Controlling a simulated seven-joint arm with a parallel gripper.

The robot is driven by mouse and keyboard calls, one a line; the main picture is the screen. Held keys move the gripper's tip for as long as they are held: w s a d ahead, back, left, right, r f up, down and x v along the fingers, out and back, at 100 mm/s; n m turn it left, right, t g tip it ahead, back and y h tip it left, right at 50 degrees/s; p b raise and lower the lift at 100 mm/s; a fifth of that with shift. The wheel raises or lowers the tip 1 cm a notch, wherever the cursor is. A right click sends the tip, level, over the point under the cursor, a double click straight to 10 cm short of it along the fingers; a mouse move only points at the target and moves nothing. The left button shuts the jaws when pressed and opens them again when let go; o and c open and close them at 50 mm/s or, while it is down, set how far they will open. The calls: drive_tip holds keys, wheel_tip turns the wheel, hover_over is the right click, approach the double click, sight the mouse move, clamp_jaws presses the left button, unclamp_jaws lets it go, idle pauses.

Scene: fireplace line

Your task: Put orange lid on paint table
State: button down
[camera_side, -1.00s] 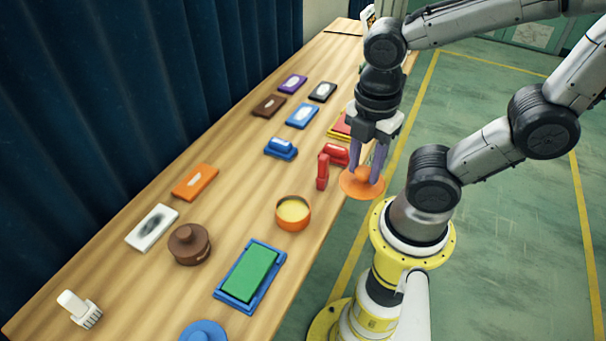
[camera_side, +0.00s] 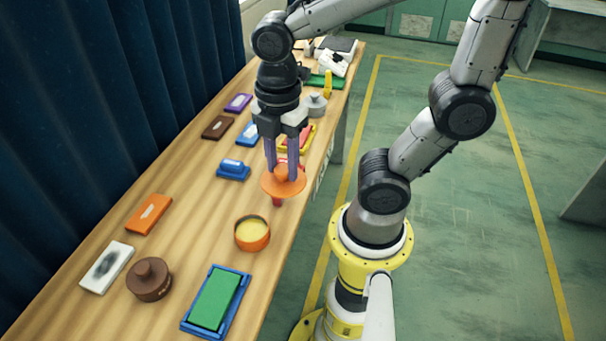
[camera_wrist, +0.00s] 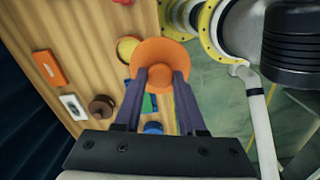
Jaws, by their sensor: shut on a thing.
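The orange lid (camera_side: 284,183) is a round disc with a knob on top. My gripper (camera_side: 283,172) is shut on its knob and holds it level above the right edge of the wooden table (camera_side: 185,235). The wrist view also shows the orange lid (camera_wrist: 165,62) between the fingertips of my gripper (camera_wrist: 160,80). An orange bowl with yellow paint (camera_side: 252,234) stands uncovered on the table, to the lower left of the lid. The red object under the lid is mostly hidden.
A brown lidded pot (camera_side: 149,280) and a green block in a blue tray (camera_side: 215,300) stand near the front. A blue stamp-like object (camera_side: 233,170) and several flat coloured blocks, one orange (camera_side: 149,214), lie toward the left. A grey object (camera_side: 314,106) stands farther back.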

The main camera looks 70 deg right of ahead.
drive_tip(key=w+a+f, duration=0.1)
drive_tip(key=w+f, duration=0.1)
drive_tip(key=w, duration=0.8)
drive_tip(key=w+f, duration=0.2)
drive_tip(key=w, duration=0.8)
wheel_tip(320, 180, down, 6)
drive_tip(key=w, duration=0.1)
drive_tip(key=shift+w+d, duration=0.15)
drive_tip(key=shift+w, duration=0.1)
drive_tip(key=shift+f, duration=3.75)
drive_tip(key=shift+f, duration=0.6)
drive_tip(key=c, duration=0.8)
unclamp_jaws()
